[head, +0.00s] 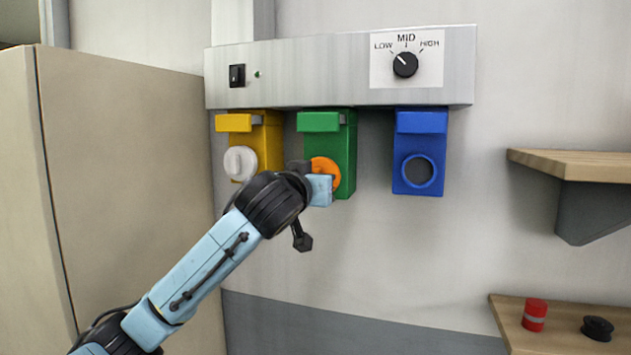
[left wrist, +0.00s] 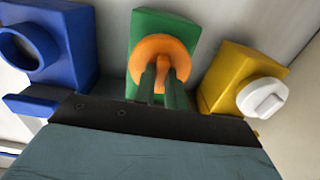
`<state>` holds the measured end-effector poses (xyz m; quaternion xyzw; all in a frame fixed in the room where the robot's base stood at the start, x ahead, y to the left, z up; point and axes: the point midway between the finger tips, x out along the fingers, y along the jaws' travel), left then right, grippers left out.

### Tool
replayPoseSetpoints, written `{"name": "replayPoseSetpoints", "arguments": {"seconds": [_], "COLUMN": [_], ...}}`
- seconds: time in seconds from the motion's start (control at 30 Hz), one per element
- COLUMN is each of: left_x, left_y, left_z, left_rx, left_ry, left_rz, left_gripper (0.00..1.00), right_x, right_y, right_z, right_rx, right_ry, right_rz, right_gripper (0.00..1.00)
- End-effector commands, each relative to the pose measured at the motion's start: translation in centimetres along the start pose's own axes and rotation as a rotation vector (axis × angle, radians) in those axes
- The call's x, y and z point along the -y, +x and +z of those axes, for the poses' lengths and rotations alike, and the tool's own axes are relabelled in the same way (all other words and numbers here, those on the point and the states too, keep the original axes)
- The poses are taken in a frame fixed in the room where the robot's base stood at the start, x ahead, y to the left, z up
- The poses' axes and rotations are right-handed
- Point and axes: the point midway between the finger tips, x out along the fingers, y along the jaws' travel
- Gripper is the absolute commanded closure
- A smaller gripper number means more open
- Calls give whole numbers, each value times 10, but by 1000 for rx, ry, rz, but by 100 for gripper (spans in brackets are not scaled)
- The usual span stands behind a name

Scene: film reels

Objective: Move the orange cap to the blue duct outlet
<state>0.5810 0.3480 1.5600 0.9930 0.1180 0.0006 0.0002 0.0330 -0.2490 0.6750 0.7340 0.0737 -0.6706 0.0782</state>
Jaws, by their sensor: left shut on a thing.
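The orange cap (head: 326,170) sits at the front of the green duct outlet (head: 344,150), partly hidden behind my left gripper (head: 312,184) in the head view. In the left wrist view, the two fingers of my left gripper (left wrist: 165,90) are closed on the raised grip of the orange cap (left wrist: 160,52), against the green outlet (left wrist: 150,22). The blue duct outlet (head: 421,170) is at the right with a round, uncapped opening; it also shows at the left of the left wrist view (left wrist: 62,35). My right gripper is not in view.
The yellow outlet (head: 268,150) carries a white cap (head: 240,163). A metal panel with a dial (head: 405,64) runs above the outlets. Wooden shelves (head: 580,163) stick out at the right; the lower one holds a red can (head: 535,314) and a black spool (head: 597,327). A beige cabinet (head: 130,170) stands left.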

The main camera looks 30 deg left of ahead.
Motion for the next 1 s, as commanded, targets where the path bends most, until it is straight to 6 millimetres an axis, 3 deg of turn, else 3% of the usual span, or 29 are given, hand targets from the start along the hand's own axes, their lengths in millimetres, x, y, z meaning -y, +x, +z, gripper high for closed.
{"name": "replayPoseSetpoints", "arguments": {"seconds": [1.0], "left_x": [0], "left_y": [-52], "left_z": [1], "left_rx": [2], "left_ry": [0], "left_rz": [1], "left_gripper": [96], "right_x": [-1], "right_y": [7], "right_z": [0], "right_rx": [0], "right_ry": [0], "right_rz": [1], "right_gripper": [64]}}
